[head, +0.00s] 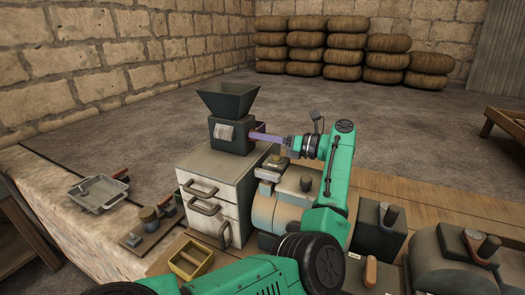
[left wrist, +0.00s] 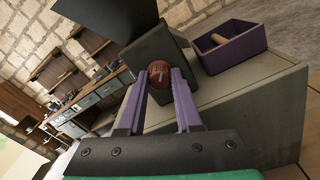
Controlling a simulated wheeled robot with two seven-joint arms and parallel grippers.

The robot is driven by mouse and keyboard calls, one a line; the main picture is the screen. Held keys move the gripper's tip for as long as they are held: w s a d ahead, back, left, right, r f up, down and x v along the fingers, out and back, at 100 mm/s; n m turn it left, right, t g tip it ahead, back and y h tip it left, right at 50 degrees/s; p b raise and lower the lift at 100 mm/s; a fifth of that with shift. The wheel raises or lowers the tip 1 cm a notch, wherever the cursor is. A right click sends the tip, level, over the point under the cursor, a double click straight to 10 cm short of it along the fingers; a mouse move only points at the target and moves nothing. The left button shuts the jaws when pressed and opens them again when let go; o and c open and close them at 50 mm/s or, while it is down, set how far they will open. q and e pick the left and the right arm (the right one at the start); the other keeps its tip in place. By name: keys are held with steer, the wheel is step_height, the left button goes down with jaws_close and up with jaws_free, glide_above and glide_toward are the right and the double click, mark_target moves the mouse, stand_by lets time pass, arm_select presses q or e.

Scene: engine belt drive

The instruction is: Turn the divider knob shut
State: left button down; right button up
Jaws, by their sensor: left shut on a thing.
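A dark hopper machine (head: 230,136) with a flared funnel on top stands on the pale drawer cabinet (head: 236,178). My left gripper (head: 256,135) reaches it from the right in the head view, its purple fingers at the machine's right side. In the left wrist view the fingers of my left gripper (left wrist: 160,76) are shut on a round reddish-brown knob (left wrist: 158,73) on the machine's dark face. I take this to be the divider knob. In the head view the knob is hidden. My right gripper is not in view.
A purple tray (left wrist: 232,58) with a wooden piece in it sits beside the machine in the left wrist view. A grey metal tray (head: 99,194) lies on the stone ledge at left. A yellow box (head: 190,262) is in front. Stacked sacks (head: 330,45) stand far back.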

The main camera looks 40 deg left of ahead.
arm_select(q)
steer(key=n+b, duration=0.1)
steer(key=b, duration=0.1)
steer(key=n+b, duration=0.3)
steer(key=b, duration=0.1)
steer(key=shift+f+n+b, duration=0.25)
steer(key=shift+n+b, duration=0.05)
steer(key=shift+b, duration=0.1)
steer(key=shift+n+b, duration=0.35)
steer(key=shift+n, duration=0.05)
steer(key=shift+s+r+n+b, duration=0.1)
steer(key=shift+r+n+b, duration=0.15)
steer(key=shift+n+b, duration=0.65)
steer(key=shift+n, duration=0.5)
steer(key=shift+r, duration=0.1)
steer(key=c, duration=0.6)
jaws_free()
steer(key=shift+a, duration=0.1)
